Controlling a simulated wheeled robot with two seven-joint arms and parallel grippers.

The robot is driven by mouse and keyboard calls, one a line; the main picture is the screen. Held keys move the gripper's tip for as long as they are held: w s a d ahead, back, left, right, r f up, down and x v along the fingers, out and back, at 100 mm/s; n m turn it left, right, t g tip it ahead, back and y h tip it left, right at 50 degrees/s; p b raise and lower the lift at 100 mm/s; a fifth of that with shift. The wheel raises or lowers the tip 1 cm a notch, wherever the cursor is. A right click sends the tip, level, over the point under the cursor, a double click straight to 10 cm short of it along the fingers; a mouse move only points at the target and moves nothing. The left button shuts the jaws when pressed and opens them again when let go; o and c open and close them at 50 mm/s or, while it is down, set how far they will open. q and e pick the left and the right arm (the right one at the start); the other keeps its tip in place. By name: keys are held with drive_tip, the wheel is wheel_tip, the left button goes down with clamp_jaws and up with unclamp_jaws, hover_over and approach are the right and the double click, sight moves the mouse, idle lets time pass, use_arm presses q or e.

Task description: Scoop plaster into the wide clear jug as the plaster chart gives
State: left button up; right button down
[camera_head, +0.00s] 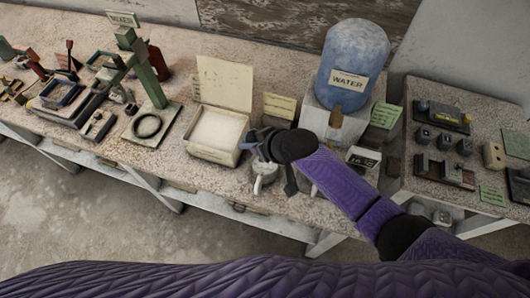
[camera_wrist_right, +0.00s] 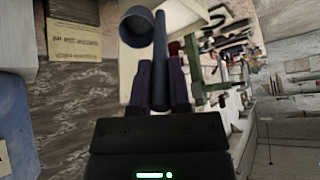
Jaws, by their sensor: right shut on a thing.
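My right gripper (camera_wrist_right: 161,75) is shut on the blue-grey handle of a scoop (camera_wrist_right: 137,27), with its round cup beyond the fingertips. No white powder shows in the cup. In the head view my right gripper (camera_head: 258,145) is just right of an open box of white plaster (camera_head: 217,132), above the bench. A pale vessel (camera_head: 265,174) stands below the gripper, partly hidden; I cannot tell whether it is the wide clear jug. A cream panel (camera_head: 225,82) stands behind the box, its writing unreadable. My left gripper is not in view.
A blue water container (camera_head: 352,65) on a pale stand is behind my right arm, with a small card (camera_head: 280,106) beside it. A green post stand (camera_head: 152,85) is left of the box. A small display unit (camera_head: 363,158) and a side table (camera_head: 455,150) with blocks are at right.

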drive_tip(key=shift+w+a+r+g+h+p, duration=0.2)
drive_tip(key=shift+r+p, duration=0.1)
drive_tip(key=shift+r, duration=0.25)
drive_tip(key=shift+w+a+r+g+h+p, duration=0.15)
drive_tip(key=shift+r+p, duration=0.1)
drive_tip(key=shift+r, duration=0.3)
drive_tip(key=shift+w+a+r+g+h, duration=0.25)
drive_tip(key=shift+w+r+g+h, duration=0.1)
drive_tip(key=shift+g, duration=0.1)
drive_tip(key=shift+w+a, duration=0.1)
drive_tip(key=shift+a, duration=0.05)
drive_tip(key=shift+w+a+r+g+h+b, duration=0.7)
drive_tip(key=shift+w+a+g+h+b, duration=0.05)
drive_tip(key=shift+g+h+b, duration=0.15)
use_arm(q)
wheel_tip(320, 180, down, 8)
drive_tip(key=b, duration=0.8)
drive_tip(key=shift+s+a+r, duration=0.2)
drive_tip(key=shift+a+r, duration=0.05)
use_arm(e)
drive_tip(key=shift+w+a+r+g+h, duration=0.4)
drive_tip(key=shift+r+g+h, duration=0.1)
drive_tip(key=shift+r+g, duration=0.1)
drive_tip(key=shift+w+a+r+g+h, duration=0.3)
drive_tip(key=shift+w+r+g+h, duration=0.1)
drive_tip(key=shift+r+g+h, duration=0.15)
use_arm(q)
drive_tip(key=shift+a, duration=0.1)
